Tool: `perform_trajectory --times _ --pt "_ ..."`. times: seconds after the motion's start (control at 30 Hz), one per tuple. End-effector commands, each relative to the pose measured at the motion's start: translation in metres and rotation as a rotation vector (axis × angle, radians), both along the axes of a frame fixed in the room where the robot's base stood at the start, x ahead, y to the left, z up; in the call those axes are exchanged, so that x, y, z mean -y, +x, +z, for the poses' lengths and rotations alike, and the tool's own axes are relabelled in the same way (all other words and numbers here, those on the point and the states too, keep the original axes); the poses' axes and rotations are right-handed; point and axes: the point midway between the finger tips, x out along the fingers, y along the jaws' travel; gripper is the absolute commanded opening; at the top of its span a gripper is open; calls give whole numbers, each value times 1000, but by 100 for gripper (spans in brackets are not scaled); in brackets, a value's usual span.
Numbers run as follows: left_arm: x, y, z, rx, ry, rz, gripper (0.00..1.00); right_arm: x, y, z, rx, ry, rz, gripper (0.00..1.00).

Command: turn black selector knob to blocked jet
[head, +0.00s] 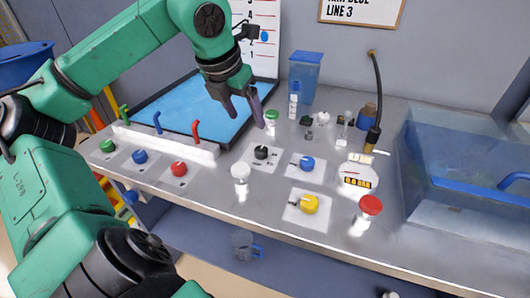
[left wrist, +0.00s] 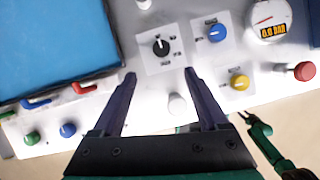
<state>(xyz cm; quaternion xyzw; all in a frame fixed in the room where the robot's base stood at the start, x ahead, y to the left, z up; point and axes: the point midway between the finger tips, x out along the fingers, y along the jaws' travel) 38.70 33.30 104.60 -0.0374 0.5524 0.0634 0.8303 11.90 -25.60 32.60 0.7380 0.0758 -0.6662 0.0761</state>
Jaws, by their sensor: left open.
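The black selector knob (head: 261,153) sits on a white square plate on the grey bench, with small labels around it too small to read. It also shows in the left wrist view (left wrist: 160,46), with a white mark on its top. My left gripper (head: 244,120) is open and empty, pointing down above the bench just behind and left of the knob in the head view. In the left wrist view its fingertips (left wrist: 160,73) are apart, and the knob appears beyond the gap between them. A green part of my right arm shows at the lower right there; its jaws are unclear.
Blue (head: 307,162), yellow (head: 310,204) and red (head: 179,169) knobs stand around. A white knob (head: 240,171), red-topped button (head: 371,205), gauge (head: 358,177) and green-capped bottle (head: 272,118) are nearby. A blue tray (head: 200,105) lies behind; a clear tank (head: 470,165) stands right.

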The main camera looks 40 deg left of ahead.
Motion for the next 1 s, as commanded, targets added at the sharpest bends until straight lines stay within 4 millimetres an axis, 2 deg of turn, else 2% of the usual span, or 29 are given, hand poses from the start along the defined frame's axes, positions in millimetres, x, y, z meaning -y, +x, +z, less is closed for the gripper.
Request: perform_trajectory --times 0.17,0.33,0.5,0.67,0.87,0.9,0.97,1.0 --pt "0 14 -36 -6 -8 -6 76 1 -10 -2 -15 -2 0 50" --pt "-2 31 -79 -8 -9 -9 76 3 -10 1 -16 -5 0 50" --pt "-4 46 -109 -4 -13 -7 76 5 -8 19 -13 -7 0 50" --pt "-5 52 -126 -3 -9 -9 76 6 -7 22 -11 -9 0 50" --pt "-5 53 -129 -2 -6 -9 76 6 -6 21 -9 -9 -1 50" --pt "-5 53 -129 -2 -6 -9 73 7 -6 21 -9 -9 -1 50" --pt "-5 53 -129 -2 -6 -9 50 7 -6 21 -9 -9 -1 50" --pt "-5 53 -129 -2 -6 -9 34 6 -6 21 -8 -9 -1 50"
